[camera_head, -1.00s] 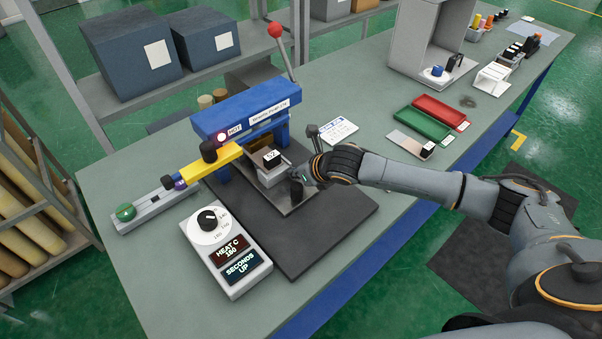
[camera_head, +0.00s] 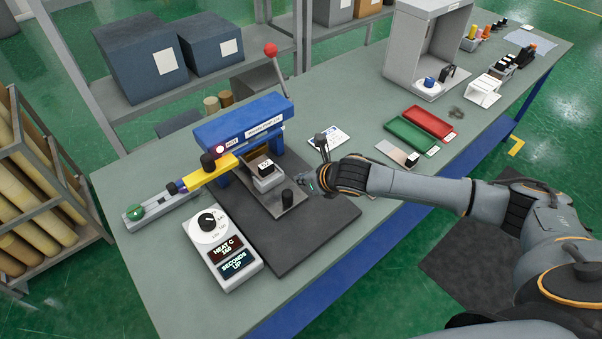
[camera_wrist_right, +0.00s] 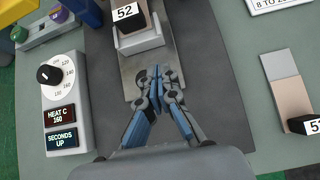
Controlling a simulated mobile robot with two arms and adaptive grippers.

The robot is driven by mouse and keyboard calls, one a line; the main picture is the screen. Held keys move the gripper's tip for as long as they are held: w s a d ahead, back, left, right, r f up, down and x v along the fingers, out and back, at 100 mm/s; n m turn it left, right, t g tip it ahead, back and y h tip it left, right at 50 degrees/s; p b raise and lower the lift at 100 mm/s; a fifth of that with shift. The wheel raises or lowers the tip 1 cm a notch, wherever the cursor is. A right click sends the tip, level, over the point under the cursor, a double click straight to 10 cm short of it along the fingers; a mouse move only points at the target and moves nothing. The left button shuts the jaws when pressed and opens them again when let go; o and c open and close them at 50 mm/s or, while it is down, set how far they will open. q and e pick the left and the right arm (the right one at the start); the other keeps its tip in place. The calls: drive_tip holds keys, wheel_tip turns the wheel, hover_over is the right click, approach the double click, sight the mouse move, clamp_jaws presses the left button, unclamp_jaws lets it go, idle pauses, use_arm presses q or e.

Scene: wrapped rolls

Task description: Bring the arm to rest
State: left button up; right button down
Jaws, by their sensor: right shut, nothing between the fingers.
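My right arm comes in from the right in the head view. Its gripper (camera_head: 314,184) hangs over the right side of the dark mat, beside the blue press (camera_head: 240,122). In the right wrist view the right gripper (camera_wrist_right: 157,72) is shut and empty, with its fingertips together above the metal plate (camera_wrist_right: 137,80). A block labelled 52 (camera_wrist_right: 128,16) sits on a light holder (camera_wrist_right: 140,40) just beyond the fingertips, apart from them. The block also shows in the head view (camera_head: 265,165). My left gripper is not in view.
A control box (camera_head: 223,248) reading HEAT C 160 stands left of the mat (camera_head: 300,250). A red-knobbed lever (camera_head: 271,50) rises behind the press. Green (camera_head: 410,137) and red (camera_head: 428,122) trays and a grey hood (camera_head: 400,50) stand farther right.

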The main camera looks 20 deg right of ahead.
drive_tip(key=shift+s+r, duration=0.2)
drive_tip(key=shift+s, duration=0.05)
